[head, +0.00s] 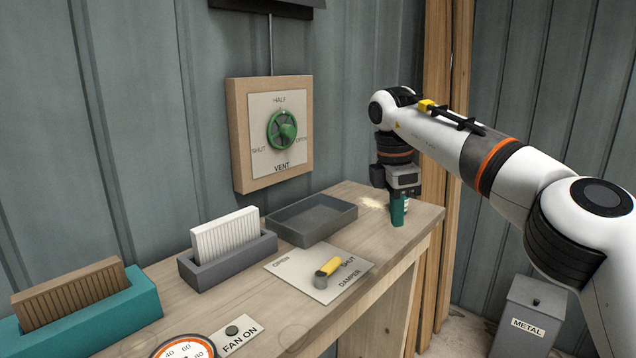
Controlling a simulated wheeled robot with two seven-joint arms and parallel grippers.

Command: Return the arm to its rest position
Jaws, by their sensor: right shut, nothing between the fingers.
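My right arm (440,142) comes in from the right and reaches over the far right end of the wooden bench. My right gripper (393,190) points down there, its fingers shut with nothing between them. A small teal object with a pale label (399,212) stands on the bench right at the fingertips. The gripper partly hides it, and I cannot tell whether they touch. My left gripper is not in view.
On the bench (225,308) are a grey tray (325,226), a damper plate with a yellow handle (328,268), a grey holder with white slats (222,266) and a teal holder (135,305). A vent wheel (281,130) is on the wall. A metal bin (528,318) stands right.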

